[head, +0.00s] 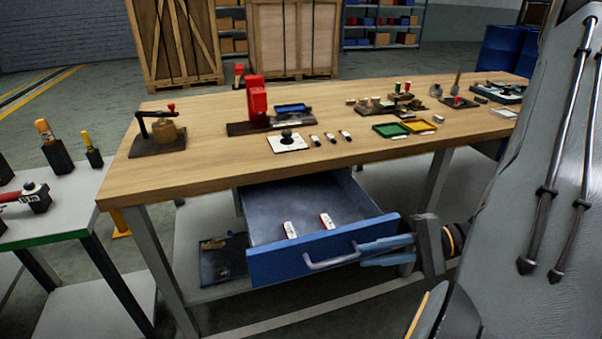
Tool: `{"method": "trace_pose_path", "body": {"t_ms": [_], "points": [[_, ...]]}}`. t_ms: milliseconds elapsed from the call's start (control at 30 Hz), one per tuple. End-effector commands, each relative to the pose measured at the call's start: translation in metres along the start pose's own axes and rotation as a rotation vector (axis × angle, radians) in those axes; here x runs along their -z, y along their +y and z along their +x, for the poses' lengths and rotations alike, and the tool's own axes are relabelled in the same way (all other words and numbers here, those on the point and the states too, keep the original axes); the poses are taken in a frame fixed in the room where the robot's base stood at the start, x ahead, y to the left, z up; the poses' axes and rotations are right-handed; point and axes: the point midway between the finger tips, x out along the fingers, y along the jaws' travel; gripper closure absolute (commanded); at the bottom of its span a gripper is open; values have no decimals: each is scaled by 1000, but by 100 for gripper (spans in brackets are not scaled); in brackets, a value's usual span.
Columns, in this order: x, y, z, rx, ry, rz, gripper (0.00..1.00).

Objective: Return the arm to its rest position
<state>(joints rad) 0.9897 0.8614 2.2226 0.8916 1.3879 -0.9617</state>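My gripper (362,255) is at the right of the drawer front, its two blue fingers pointing left. The fingers look parted, one above the other, with a gap between them. Their tips are close to the right end of the grey handle (328,264) on the blue drawer (285,267). I cannot tell whether they touch the handle or the drawer front. The drawer is pulled out under the wooden workbench (215,176). Two small white-and-red items, a left one (290,230) and a right one (327,221), lie in it. My grey arm fills the right side.
The bench top holds a red press-like tool (257,98), a clamp stand (158,132), a green tray (390,130) and a yellow tray (420,126). A dark tray (222,262) lies on the lower shelf beside the drawer. A side table (60,205) stands at left.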

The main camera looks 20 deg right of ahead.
Motion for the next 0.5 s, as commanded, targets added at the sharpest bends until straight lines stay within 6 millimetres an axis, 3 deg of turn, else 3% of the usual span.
{"method": "trace_pose_path", "body": {"t_ms": [267, 500], "points": [[-15, -2, 15, -134, -53, 3, 83], [-57, 0, 44, -577, -146, -33, 83]]}}
